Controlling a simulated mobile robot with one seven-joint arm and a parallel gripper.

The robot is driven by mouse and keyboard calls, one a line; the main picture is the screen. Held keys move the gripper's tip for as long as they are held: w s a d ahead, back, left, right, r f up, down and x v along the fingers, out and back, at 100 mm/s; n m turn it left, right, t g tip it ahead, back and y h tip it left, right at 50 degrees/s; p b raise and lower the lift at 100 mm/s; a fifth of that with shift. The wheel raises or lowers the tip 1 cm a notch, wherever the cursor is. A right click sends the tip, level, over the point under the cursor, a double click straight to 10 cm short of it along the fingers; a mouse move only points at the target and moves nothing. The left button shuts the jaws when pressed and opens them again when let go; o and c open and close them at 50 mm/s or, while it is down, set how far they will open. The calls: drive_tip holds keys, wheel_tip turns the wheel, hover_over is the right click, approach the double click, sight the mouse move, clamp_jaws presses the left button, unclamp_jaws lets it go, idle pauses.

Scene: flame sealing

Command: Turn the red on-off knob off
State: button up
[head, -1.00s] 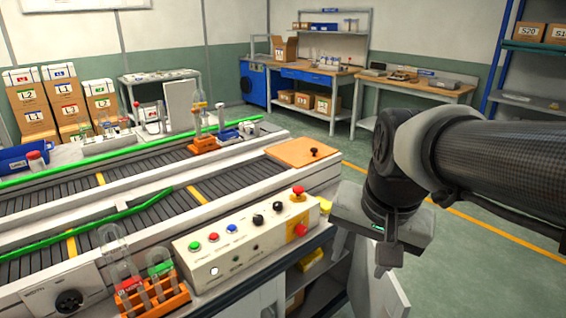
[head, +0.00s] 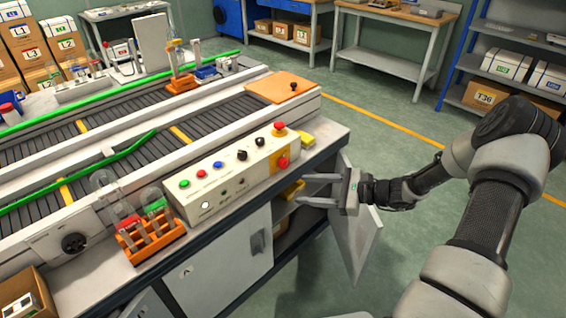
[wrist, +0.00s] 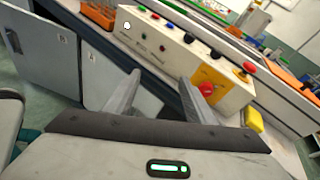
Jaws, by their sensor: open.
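The red on-off knob (head: 282,162) sits on a yellow plate at the right end of the control box's front face. In the wrist view the red knob (wrist: 207,89) is just right of the right fingertip. My gripper (head: 303,190) is open and empty, its fingers pointing left, in front of the box and below the knob in the head view. In the wrist view my gripper (wrist: 160,80) points towards the box front, left of the knob. I see no contact with the knob. Its setting is too small to read.
The control box (head: 225,190) carries several buttons and a red mushroom button (head: 279,127) on top. An orange rack (head: 150,238) with flasks stands left of it. An open cabinet door (head: 357,240) hangs below my gripper.

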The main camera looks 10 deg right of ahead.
sight(286, 165)
drive_tip(key=w+d+f+m+t+h, duration=0.2)
drive_tip(key=w+d+f+m+t, duration=0.1)
drive_tip(key=d+f+m+t, duration=0.4)
drive_tip(key=shift+m, duration=0.5)
drive_tip(key=x, duration=1.1)
drive_tip(key=r+x, duration=0.1)
drive_tip(key=x, duration=0.5)
drive_tip(key=shift+w+d+b, duration=0.1)
drive_tip(key=shift+w+b, duration=0.2)
drive_tip(key=shift+w, duration=0.15)
drive_tip(key=c, duration=1.1)
